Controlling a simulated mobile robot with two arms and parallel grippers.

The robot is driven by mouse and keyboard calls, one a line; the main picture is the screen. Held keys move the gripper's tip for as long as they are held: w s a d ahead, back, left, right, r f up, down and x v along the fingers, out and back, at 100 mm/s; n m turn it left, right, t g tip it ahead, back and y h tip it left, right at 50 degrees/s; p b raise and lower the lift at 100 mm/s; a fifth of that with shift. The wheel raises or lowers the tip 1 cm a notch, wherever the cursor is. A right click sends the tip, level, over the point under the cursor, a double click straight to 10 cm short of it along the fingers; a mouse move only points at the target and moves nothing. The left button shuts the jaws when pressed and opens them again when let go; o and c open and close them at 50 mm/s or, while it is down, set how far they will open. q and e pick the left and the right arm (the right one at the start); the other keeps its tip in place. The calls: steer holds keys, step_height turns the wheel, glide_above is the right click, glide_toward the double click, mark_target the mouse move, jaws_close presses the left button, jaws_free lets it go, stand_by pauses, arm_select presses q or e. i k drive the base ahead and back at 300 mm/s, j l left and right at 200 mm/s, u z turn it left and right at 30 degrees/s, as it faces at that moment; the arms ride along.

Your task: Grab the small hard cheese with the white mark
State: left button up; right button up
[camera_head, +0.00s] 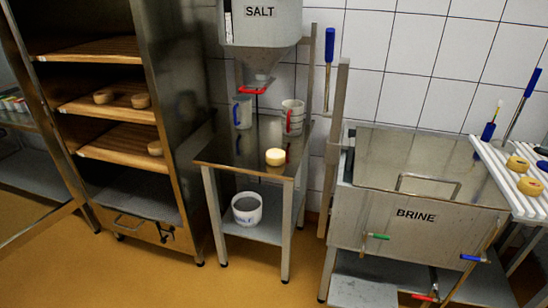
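Several small round cheeses are in view. A pale yellow one (275,157) lies on the front of the metal table under the SALT hopper. Two tan cheeses, a left one (103,97) and a right one (140,101), lie on a wooden shelf in the open cabinet. Another tan one (155,148) lies on the shelf below, at its right edge. Two yellow-orange cheeses, a rear one (517,164) and a front one (530,186), lie on the white ribbed rack at the right. I cannot make out a white mark on any cheese. Neither gripper is in view.
The metal table (225,155) also bears two mugs, one blue-handled (242,112) and one red-handled (293,117). A white bucket (247,208) stands on its lower shelf. The BRINE tank (375,212) stands to the right. The yellow floor (180,285) in front is clear.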

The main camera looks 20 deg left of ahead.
mark_target(274, 156)
steer(key=i+l+u, duration=0.1)
steer(key=l, duration=0.25)
steer(key=i+l+u, duration=0.1)
steer(key=i+l, duration=0.15)
steer(key=i+l+u, duration=0.15)
steer(key=l, duration=0.3)
steer(key=i+l+u, duration=0.1)
steer(key=l, duration=0.25)
steer(key=i, duration=0.05)
